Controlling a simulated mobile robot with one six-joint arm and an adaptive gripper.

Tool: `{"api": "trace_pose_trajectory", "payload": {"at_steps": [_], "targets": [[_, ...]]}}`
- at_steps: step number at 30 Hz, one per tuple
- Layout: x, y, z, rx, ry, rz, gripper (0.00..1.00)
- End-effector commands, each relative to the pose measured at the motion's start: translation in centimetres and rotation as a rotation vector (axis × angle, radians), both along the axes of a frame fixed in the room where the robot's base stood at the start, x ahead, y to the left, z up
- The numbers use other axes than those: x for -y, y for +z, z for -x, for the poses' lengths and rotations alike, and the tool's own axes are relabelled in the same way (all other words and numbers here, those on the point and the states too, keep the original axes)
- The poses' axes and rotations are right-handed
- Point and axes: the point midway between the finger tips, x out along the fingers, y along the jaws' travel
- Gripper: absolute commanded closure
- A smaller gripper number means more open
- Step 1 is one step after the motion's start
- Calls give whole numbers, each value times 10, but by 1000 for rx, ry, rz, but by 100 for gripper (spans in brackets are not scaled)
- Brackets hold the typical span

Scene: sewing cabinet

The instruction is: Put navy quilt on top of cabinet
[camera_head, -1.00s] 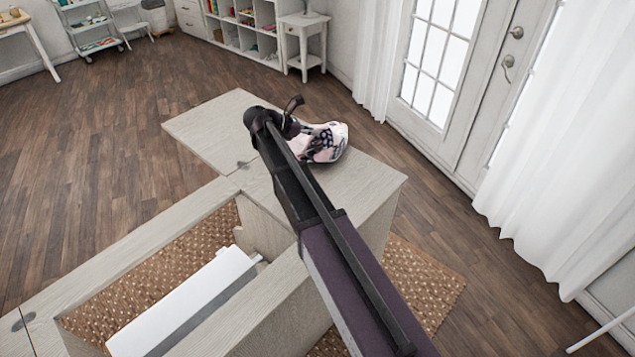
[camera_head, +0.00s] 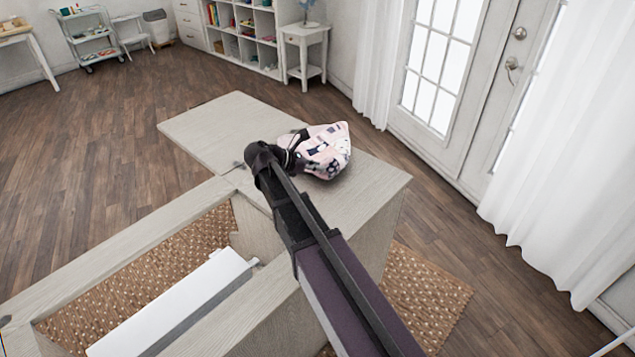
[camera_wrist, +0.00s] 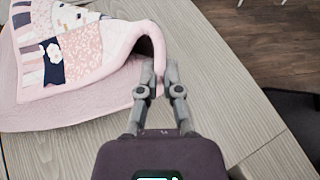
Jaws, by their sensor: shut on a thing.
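The quilt (camera_head: 328,150) is pink and white with navy patches and lies bunched on the pale wood top of the cabinet (camera_head: 365,190), towards its far right edge. The wrist view shows the quilt (camera_wrist: 90,60) at the upper left, with a pink edge curled up to the fingers. My gripper (camera_wrist: 160,82) is shut on that edge. In the head view my gripper (camera_head: 290,158) reaches the quilt's left side, and its fingers are partly hidden by my wrist.
The cabinet has an open well with a white sewing machine (camera_head: 180,305) inside. A woven rug (camera_head: 430,290) lies beneath it. White curtains (camera_head: 560,150) and a glazed door (camera_head: 440,70) stand right. Bare top lies left of the quilt (camera_head: 205,130).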

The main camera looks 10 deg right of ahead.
Motion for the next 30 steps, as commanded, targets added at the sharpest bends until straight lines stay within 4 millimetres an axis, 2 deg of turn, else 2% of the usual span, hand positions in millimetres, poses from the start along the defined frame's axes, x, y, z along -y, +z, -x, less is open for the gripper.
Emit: {"api": "trace_pose_trajectory", "payload": {"at_steps": [1, 30], "targets": [[0, -9, 7, 0, 0, 0, 100], [-2, -88, 93, 0, 0, 0, 100]]}}
